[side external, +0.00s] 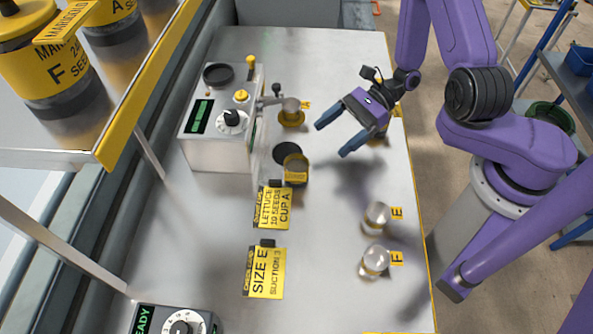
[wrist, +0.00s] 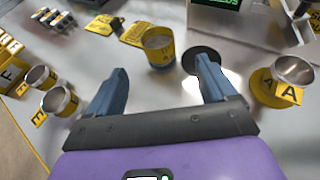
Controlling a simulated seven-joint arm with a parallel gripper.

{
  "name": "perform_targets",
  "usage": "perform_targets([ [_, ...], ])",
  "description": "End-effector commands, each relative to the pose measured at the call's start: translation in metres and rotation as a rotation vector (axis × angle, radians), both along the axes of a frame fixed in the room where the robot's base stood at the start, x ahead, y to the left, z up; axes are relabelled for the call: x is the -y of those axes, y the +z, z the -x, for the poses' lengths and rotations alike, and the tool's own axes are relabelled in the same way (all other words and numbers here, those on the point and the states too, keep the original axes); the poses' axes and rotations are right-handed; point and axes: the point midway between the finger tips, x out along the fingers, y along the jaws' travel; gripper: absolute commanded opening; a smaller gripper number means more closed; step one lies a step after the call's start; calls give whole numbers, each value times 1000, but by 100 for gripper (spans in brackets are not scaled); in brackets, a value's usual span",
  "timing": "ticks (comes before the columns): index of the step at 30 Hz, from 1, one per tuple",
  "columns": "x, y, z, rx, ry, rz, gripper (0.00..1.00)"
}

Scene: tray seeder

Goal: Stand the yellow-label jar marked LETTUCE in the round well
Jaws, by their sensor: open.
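A clear jar with a yellow label (side external: 296,178) stands upright on the bench; it also shows in the wrist view (wrist: 159,52). Its label text is too small to read. A black round patch (side external: 285,149) lies flat beside it, partly behind a finger in the wrist view (wrist: 190,87). Another dark round opening (side external: 218,74) is on top of the white machine. I cannot tell which is the well. My gripper (side external: 332,139) is open and empty, above the bench to the right of the jar. In the wrist view the jar appears beyond the gap between the fingertips (wrist: 160,68).
The white machine (side external: 210,150) stands at the left. Cup A (wrist: 292,70) sits on a yellow base near its arm. Cups E (side external: 377,214) and F (side external: 375,260) stand near the right edge. Yellow cards (side external: 272,207) lie in front of the jar. Large jars (side external: 45,75) stand on a raised shelf.

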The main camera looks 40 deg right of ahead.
Motion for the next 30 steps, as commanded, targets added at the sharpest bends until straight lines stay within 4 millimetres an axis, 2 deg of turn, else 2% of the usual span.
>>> perform_targets([
  [3, -21, -8, -2, -1, 6, -1, 84],
  [7, -37, -15, -5, -1, 5, 0, 84],
  [16, -54, -23, -7, 0, 4, 0, 84],
  [24, -87, -38, -10, 0, 5, 1, 84],
  [30, -95, -41, -12, 1, 1, 0, 84],
])
